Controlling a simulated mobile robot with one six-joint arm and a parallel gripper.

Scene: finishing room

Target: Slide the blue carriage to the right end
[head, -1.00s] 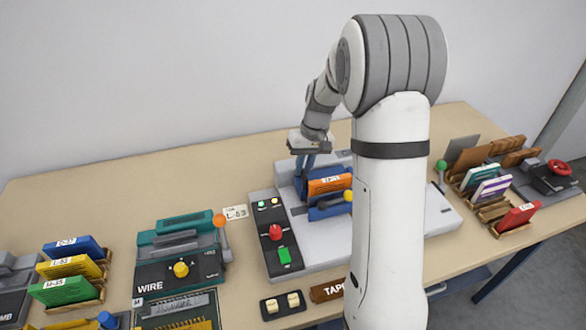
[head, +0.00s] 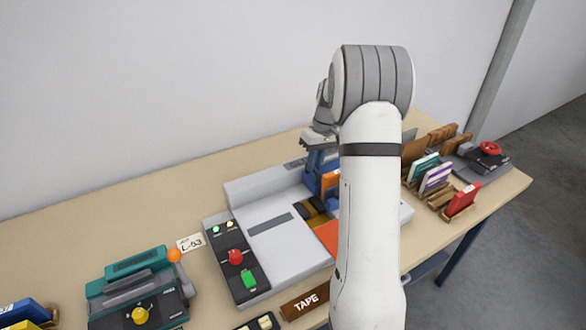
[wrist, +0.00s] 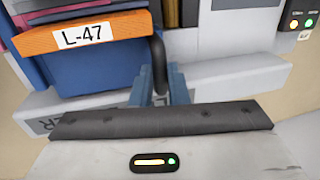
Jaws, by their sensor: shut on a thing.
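The blue carriage (head: 313,181) is on the right part of the grey machine bed, partly hidden behind my arm in the head view. In the wrist view the carriage (wrist: 100,75) fills the upper left and carries an orange-edged block (wrist: 85,35) labelled L-47. My gripper (head: 318,158) reaches down at the carriage. In the wrist view its blue-grey fingers (wrist: 165,88) are shut on the dark upright handle (wrist: 158,62) beside the carriage's blue face. The bed's right end is mostly hidden by my arm.
The grey bed (head: 290,255) lies bare left of the carriage, with a control panel (head: 236,262) at its left end. A teal wire machine (head: 140,285) stands further left. Racks with coloured blocks (head: 435,178) stand to the right.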

